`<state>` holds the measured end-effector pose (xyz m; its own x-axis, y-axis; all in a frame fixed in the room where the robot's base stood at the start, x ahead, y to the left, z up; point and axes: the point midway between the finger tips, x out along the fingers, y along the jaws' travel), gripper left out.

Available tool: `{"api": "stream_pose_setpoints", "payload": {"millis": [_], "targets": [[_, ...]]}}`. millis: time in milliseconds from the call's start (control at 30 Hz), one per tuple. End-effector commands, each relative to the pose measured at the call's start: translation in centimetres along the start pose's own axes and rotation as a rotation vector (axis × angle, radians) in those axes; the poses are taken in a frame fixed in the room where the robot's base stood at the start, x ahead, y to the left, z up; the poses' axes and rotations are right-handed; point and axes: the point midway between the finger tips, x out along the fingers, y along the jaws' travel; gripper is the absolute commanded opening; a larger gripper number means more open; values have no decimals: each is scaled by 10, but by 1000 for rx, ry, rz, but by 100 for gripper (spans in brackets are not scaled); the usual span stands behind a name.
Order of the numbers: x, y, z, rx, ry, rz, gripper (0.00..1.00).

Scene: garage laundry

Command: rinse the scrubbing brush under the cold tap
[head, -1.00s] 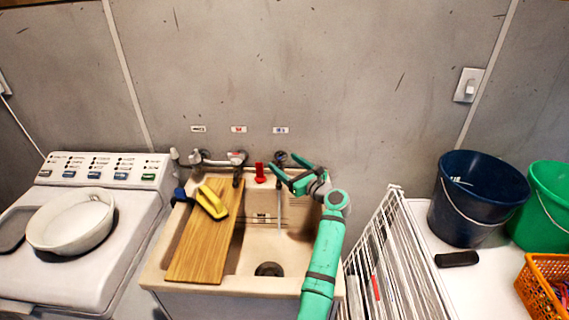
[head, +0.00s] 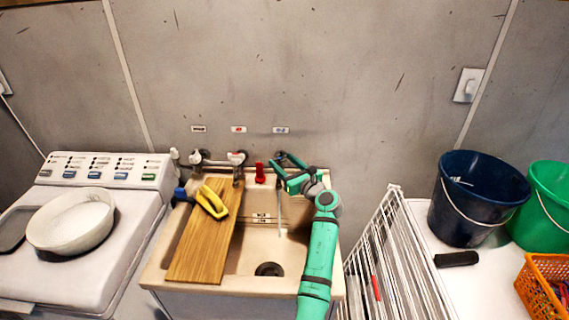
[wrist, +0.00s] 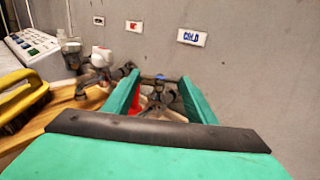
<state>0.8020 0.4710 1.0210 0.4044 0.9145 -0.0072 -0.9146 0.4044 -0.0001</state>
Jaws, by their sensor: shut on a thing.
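The scrubbing brush (head: 211,201), with a yellow handle and dark bristles, lies on the wooden board (head: 200,255) over the sink's left part. In the wrist view the brush (wrist: 22,98) is at the left edge, apart from my gripper. My gripper (head: 283,164) is at the cold tap (head: 279,157), under the blue-marked label, at the back right of the sink. In the wrist view my gripper (wrist: 158,88) has its green fingers on either side of the tap (wrist: 160,100), shut on it. A thin pale vertical streak, apparently water, shows below the tap.
The beige sink (head: 250,262) has an open basin right of the board. A red item (head: 260,173) stands on its back ledge, near other taps (head: 236,158). A washing machine (head: 130,215) with a white bowl is left; a white rack (head: 385,260) is right.

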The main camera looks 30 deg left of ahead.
Motion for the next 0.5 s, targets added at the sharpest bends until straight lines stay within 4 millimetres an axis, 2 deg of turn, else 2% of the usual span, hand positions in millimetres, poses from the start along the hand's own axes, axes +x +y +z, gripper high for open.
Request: {"api": "stream_pose_setpoints", "payload": {"millis": [200,500], "targets": [[-1,3,-3,-2,1,-146,29],[0,7,-3,1,-1,-276,29]]}}
